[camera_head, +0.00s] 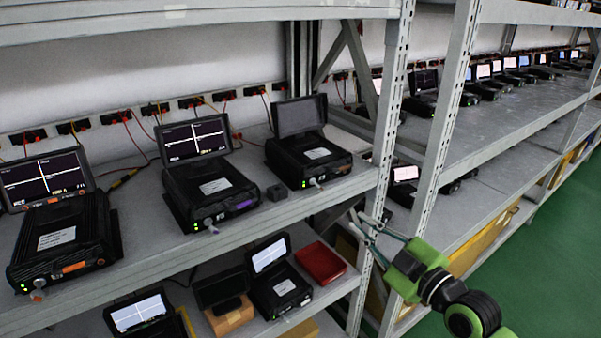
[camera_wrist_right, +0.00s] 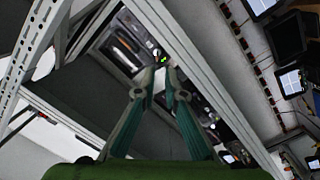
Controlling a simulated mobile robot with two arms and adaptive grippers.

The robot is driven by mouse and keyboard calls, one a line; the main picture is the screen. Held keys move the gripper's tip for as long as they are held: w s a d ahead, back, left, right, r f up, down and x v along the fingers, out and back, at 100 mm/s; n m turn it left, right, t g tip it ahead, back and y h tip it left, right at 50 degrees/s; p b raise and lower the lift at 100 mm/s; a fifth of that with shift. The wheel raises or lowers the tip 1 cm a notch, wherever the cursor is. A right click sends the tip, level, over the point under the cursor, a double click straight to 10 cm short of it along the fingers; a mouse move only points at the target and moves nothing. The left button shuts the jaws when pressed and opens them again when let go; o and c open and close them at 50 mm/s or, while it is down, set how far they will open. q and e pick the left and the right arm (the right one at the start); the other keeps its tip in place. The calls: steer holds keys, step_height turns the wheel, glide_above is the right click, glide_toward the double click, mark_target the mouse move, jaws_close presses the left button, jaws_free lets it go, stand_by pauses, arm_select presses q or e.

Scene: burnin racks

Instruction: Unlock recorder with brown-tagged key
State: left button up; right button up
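Three black recorders stand on the upper shelf in the head view. The left one (camera_head: 60,240) has an orange tag-like patch on its front, and the middle one (camera_head: 208,188) has a purple one. The right recorder (camera_head: 308,158) has a dark screen and a small brownish patch (camera_head: 344,169) on its front; I cannot tell if it is a key tag. My right gripper (camera_head: 353,221) is by the rack post, right of and below that recorder. In the wrist view its fingertips (camera_wrist_right: 159,80) are close together; whether a small key is between them is unclear. My left gripper is out of view.
Perforated rack posts (camera_head: 390,110) stand close to my right gripper. The lower shelf holds more recorders, a red box (camera_head: 320,262) and cardboard boxes. The green floor (camera_head: 545,240) at right is clear.

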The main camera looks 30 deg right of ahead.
mark_target(322, 189)
steer(key=w+p, duration=0.1)
steer(key=w, duration=0.3)
steer(key=w+r+p, duration=0.1)
steer(key=w+p, duration=0.1)
steer(key=w, duration=0.2)
steer(key=w+a+p, duration=0.1)
steer(key=w, duration=0.4)
steer(key=shift+a+r+p, duration=0.1)
steer(key=shift+r+p, duration=0.1)
steer(key=shift+p, duration=0.15)
jaws_close()
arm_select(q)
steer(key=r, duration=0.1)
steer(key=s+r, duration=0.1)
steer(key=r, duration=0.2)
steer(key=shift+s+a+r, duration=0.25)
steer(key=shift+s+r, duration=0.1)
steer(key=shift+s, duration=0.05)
